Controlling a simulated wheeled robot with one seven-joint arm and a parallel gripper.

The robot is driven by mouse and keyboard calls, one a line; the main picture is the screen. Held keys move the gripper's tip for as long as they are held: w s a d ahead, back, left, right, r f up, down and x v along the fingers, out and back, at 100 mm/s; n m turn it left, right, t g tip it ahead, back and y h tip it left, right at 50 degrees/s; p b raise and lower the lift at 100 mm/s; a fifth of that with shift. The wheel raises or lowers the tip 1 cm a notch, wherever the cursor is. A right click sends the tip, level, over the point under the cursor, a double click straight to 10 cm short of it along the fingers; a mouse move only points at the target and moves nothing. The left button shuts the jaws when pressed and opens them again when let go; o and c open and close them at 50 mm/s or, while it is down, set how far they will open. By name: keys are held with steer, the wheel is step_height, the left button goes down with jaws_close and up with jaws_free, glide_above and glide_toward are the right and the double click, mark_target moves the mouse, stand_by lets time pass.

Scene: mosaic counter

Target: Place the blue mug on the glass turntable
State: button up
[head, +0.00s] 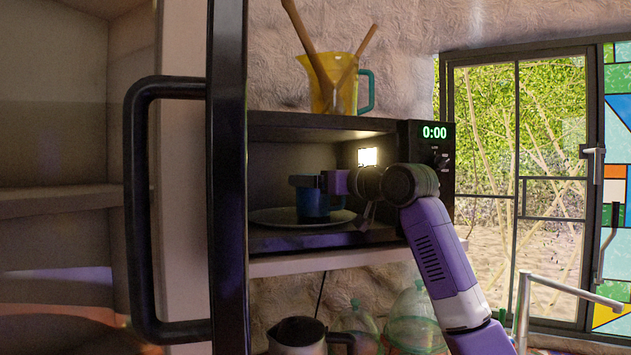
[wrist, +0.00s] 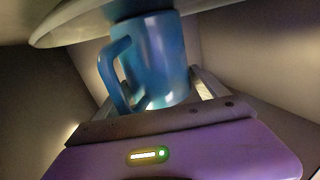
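The blue mug (head: 313,205) stands upright on the glass turntable (head: 272,216) inside the open microwave. In the wrist view the mug (wrist: 160,60) hangs picture-down from the pale turntable (wrist: 75,24), with its handle on the left. My gripper (head: 322,182) reaches into the microwave from the right, at the mug's upper part. In the wrist view its two fingers (wrist: 155,92) spread on either side of the mug, with a gap visible by the right finger. The gripper looks open. The finger contact on the handle side is unclear.
The microwave door (head: 228,180) stands open at the left, with a big black handle (head: 138,200). A yellow pitcher (head: 327,85) with wooden utensils stands on top of the microwave. The cavity's walls lie close around my gripper.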

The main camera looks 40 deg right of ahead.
steer(key=shift+r, duration=0.15)
steer(key=s+b, duration=0.2)
steer(key=s, duration=0.5)
steer(key=shift+s+a, duration=0.15)
steer(key=shift+s, duration=0.1)
steer(key=shift+s, duration=0.1)
stand_by(0.4)
